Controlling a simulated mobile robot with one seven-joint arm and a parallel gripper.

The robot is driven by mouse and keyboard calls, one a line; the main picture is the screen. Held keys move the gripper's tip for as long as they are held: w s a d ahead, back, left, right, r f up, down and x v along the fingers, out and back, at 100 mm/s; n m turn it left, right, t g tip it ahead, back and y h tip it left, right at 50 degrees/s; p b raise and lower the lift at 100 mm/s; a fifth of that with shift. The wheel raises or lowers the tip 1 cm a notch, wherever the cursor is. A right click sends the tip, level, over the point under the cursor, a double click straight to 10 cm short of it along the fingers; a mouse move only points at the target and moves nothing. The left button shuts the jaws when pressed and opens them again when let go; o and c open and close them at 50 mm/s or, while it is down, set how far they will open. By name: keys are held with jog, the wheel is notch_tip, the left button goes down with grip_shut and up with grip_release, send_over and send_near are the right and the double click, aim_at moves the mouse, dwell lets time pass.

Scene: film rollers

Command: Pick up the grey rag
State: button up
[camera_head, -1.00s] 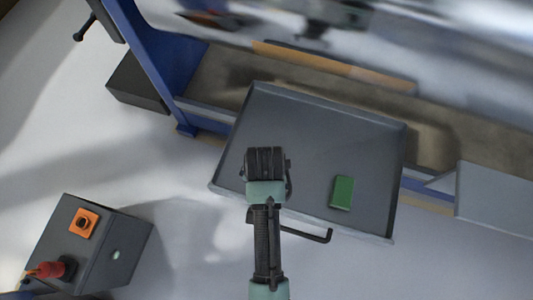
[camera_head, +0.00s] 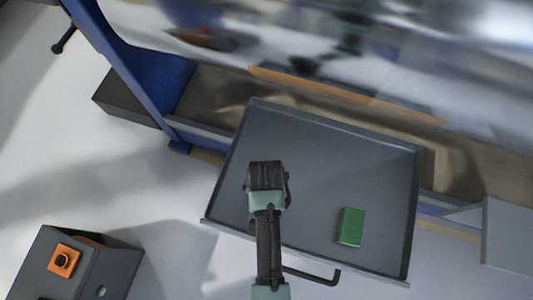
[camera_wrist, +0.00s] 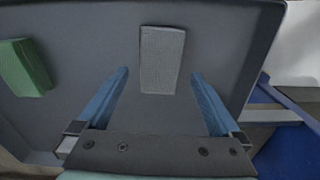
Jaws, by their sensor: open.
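The grey rag (camera_wrist: 162,59) is a flat, textured light-grey rectangle lying on the dark grey tray (camera_wrist: 98,27) in the wrist view. My gripper (camera_wrist: 158,82) is open, with its two blue fingers apart on either side of the rag's near part in the picture. The fingers do not visibly touch the rag. In the head view my gripper (camera_head: 266,168) is over the left part of the tray (camera_head: 318,142), and the rag is hidden there behind my gripper and arm.
A green block (camera_head: 351,227) lies on the tray to the right; it also shows at the left of the wrist view (camera_wrist: 24,67). The tray has raised edges. A blue frame (camera_head: 140,70) stands at the left. A dark box with an orange button (camera_head: 64,260) stands at the lower left.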

notch_tip(320, 180, down, 5)
jog(key=b, duration=0.3)
jog(key=shift+s+f+b, duration=0.1)
jog(key=shift+f+b, duration=0.05)
jog(key=shift+b, duration=0.25)
jog(key=shift+c, duration=0.3)
jog(key=c, duration=1.1)
